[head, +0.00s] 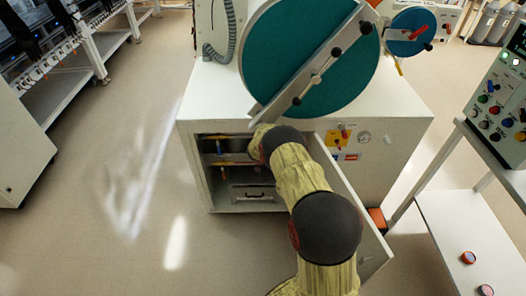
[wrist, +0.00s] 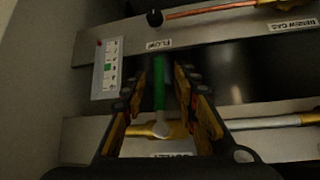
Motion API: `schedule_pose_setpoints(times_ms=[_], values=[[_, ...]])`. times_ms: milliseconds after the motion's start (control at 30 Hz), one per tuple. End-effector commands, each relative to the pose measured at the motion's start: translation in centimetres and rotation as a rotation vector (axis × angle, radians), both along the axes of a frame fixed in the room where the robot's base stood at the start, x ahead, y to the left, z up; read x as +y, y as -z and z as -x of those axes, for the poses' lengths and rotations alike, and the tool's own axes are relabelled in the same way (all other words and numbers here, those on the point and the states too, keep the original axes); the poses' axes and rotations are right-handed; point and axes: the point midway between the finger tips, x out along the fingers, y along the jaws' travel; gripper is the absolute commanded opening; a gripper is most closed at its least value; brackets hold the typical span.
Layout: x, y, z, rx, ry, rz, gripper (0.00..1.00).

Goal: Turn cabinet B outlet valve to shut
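A valve with a green lever handle (wrist: 159,82) shows in the middle of the wrist view. Its lever points up in the picture from a brass body (wrist: 150,130) on a pipe. A label (wrist: 173,155) below it is partly hidden; only its last letters show, perhaps "OUTLET". My gripper (wrist: 158,85) is open, with one finger on each side of the lever and a visible gap on both sides. In the head view my arm reaches into the open lower compartment (head: 252,207) of a white cabinet (head: 210,110), and the gripper is hidden there.
The cabinet's open door (head: 350,190) stands right beside my arm. In the wrist view a copper pipe (wrist: 210,10) with a black knob (wrist: 154,18) runs above the "FLOW" label (wrist: 160,44). A small indicator plate (wrist: 107,68) is left of the fingers. A control panel (head: 500,100) stands at the right.

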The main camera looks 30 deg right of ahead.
Motion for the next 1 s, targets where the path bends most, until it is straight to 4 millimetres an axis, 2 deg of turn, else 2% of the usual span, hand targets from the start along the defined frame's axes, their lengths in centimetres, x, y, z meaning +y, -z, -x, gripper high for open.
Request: schedule_pose_setpoints(times_ms=[700, 1000], values=[[4.1, -6.2, 4.4, -0.002, -0.001, 0.000, 0.29], [5.3, -8.0, 5.9, 0.000, -0.001, -0.001, 0.29]])
